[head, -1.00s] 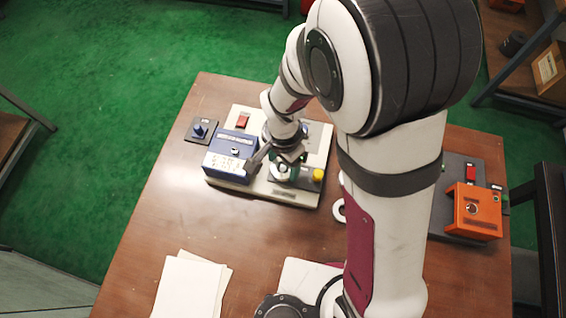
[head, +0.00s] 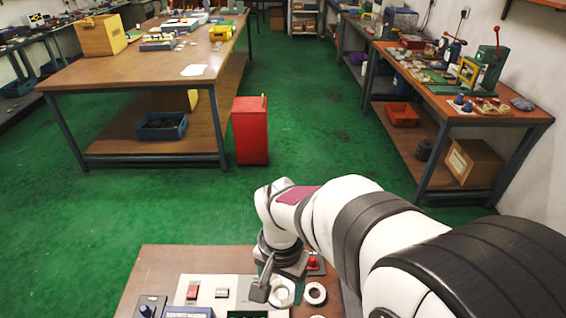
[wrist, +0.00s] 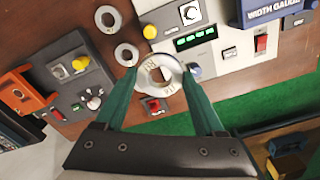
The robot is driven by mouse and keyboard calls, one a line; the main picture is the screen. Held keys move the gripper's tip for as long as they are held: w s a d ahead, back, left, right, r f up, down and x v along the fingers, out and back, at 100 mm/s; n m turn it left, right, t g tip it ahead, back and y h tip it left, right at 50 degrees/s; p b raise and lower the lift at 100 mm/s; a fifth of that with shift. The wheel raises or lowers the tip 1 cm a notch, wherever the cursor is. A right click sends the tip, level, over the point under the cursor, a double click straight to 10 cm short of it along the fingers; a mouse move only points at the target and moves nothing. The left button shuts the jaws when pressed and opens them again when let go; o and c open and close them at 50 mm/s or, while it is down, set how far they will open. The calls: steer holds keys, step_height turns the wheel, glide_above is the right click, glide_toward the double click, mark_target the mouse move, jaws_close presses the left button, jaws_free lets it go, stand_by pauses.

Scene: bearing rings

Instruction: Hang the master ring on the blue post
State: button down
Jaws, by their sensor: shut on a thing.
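The master ring (wrist: 170,88) is a pale metal ring with dark markings on its face. In the wrist view it sits between the green fingertips of my gripper (wrist: 160,75), which is shut on it. In the head view my gripper (head: 272,290) is over the far part of the table with the held ring (head: 289,292) at its fingers. The blue post (head: 147,310) stands on a dark plate at the lower left edge of the head view, left of my gripper and partly cut off. I cannot make it out for certain in the wrist view.
A blue width gauge (wrist: 270,10) stands on a white base. A red post (wrist: 153,104) on a dark plate is near my gripper. Two loose rings (wrist: 108,18) (wrist: 126,54) lie on the table. An orange box (wrist: 22,94) is farther left in the wrist view.

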steer(key=w+a+n, duration=0.1)
steer(key=w+a, duration=0.3)
steer(key=a, duration=0.4)
steer(key=n, duration=0.4)
glide_above(143, 309)
steer(key=f, duration=0.6)
steer(key=shift+w+d+f, duration=0.25)
steer(key=shift+d+f, duration=0.1)
steer(key=shift+d, duration=0.05)
steer(key=f, duration=0.3)
steer(key=shift+s+a+f, duration=0.2)
steer(key=shift+a+f, duration=0.05)
steer(key=shift+a, duration=0.15)
steer(key=shift+f, duration=0.4)
steer(key=shift+f, duration=0.1)
steer(key=shift+f, duration=0.9)
steer(key=shift+f, duration=0.4)
